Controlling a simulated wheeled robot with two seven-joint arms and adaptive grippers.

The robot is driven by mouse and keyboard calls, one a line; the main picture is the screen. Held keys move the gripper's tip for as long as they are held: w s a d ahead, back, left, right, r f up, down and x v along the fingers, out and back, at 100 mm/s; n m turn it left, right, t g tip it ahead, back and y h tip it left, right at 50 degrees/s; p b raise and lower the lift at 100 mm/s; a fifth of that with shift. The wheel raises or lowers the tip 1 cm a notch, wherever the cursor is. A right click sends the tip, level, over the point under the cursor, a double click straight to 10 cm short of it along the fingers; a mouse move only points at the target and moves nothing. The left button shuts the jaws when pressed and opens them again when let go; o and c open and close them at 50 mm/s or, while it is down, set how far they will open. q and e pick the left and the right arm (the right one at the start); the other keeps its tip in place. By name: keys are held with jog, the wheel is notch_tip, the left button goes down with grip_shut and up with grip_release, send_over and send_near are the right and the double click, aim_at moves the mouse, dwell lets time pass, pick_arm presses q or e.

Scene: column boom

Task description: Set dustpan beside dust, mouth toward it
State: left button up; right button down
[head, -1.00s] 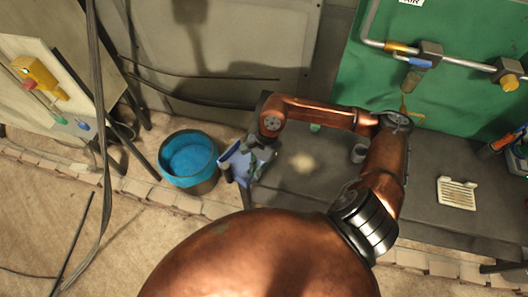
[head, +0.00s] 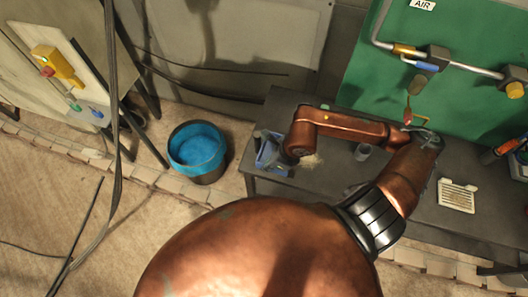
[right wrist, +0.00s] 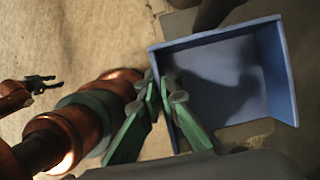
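The blue dustpan (head: 268,153) is above the left end of the dark table in the head view, left of the dust. The dust (head: 308,161) is a pale pile on the table, partly hidden by my right arm. My right gripper (right wrist: 160,80) has its green fingers on either side of the dustpan's left edge in the right wrist view, where the open tray (right wrist: 215,75) shows large. Whether the pan touches the table is unclear, and so is its mouth's direction. My left gripper (right wrist: 44,83) shows small in the right wrist view, its dark fingers apart and empty.
A blue-rimmed bucket (head: 197,150) stands on the floor left of the table (head: 300,195). A grey cup (head: 362,152) is right of the dust, and a white slotted plate (head: 457,195) lies farther right. Cables (head: 113,110) hang at left.

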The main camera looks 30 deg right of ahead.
aim_at(262, 159)
jog(key=w, duration=0.1)
jog(key=w+d+f, duration=0.1)
jog(key=w+p, duration=0.1)
jog(key=w, duration=0.1)
jog(key=shift+w+d+f, duration=0.1)
jog(key=shift+d+f, duration=0.15)
jog(key=shift+f, duration=0.1)
jog(key=w+f, duration=0.1)
jog(key=w+d+f, duration=0.1)
jog(key=w+f, duration=0.1)
jog(key=w+f+p, duration=0.1)
jog(key=f, duration=0.1)
jog(key=shift+w+d+f, duration=0.1)
jog(key=shift+w+d, duration=0.15)
jog(key=shift+d, duration=0.05)
jog(key=shift+w+d+f, duration=0.15)
jog(key=shift+w+f, duration=0.15)
jog(key=shift+f, duration=0.2)
notch_tip(262, 159, down, 3)
jog(key=shift+w+r+p, duration=0.1)
jog(key=shift+w+p, duration=0.05)
jog(key=shift+p, duration=0.45)
jog(key=shift+f, duration=0.3)
pick_arm(q)
jog(key=r, duration=0.2)
jog(key=w+r, duration=0.1)
jog(key=shift+r, duration=0.35)
